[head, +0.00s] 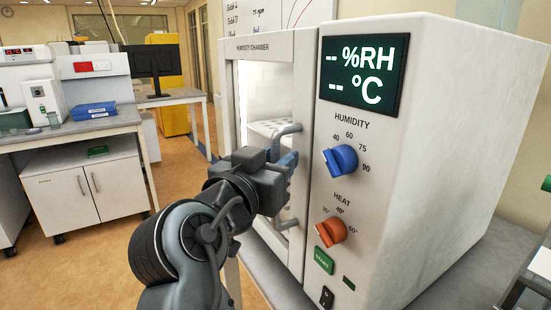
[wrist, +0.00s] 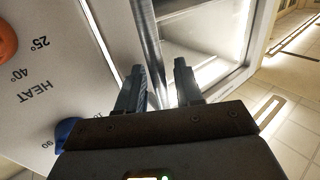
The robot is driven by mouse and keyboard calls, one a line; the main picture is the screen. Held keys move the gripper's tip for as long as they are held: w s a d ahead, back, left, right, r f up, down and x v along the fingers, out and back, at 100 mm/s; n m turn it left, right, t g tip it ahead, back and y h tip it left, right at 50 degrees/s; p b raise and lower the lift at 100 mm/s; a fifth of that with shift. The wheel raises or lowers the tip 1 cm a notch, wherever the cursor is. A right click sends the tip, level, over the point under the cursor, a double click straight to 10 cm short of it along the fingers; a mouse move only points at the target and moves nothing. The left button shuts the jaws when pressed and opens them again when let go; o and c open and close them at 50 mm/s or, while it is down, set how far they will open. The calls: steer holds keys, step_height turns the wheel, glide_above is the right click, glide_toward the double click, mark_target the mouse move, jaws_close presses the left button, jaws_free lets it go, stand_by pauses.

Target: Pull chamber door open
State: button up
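The humidity chamber (head: 430,200) is a large white box with a glass-windowed door (head: 297,75) on its left front. The door looks shut. A grey vertical bar handle (head: 289,129) stands out from the door's right side; its middle is hidden behind my gripper (head: 286,163) in the head view. In the wrist view the handle (wrist: 152,50) runs between the two blue-grey fingers of my gripper (wrist: 160,80). It lies nearer the left finger, with a gap to the right one. My gripper is open around the handle; whether a finger touches it I cannot tell.
Right of the door, the panel has a dark display (head: 362,74), a blue humidity knob (head: 341,161), an orange heat knob (head: 331,231) and a green start button (head: 324,260). Open floor (head: 100,247) lies to the left, before a lab bench (head: 80,128).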

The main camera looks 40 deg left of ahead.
steer(key=shift+c, duration=0.5)
jaws_close()
steer(key=shift+s, duration=0.1)
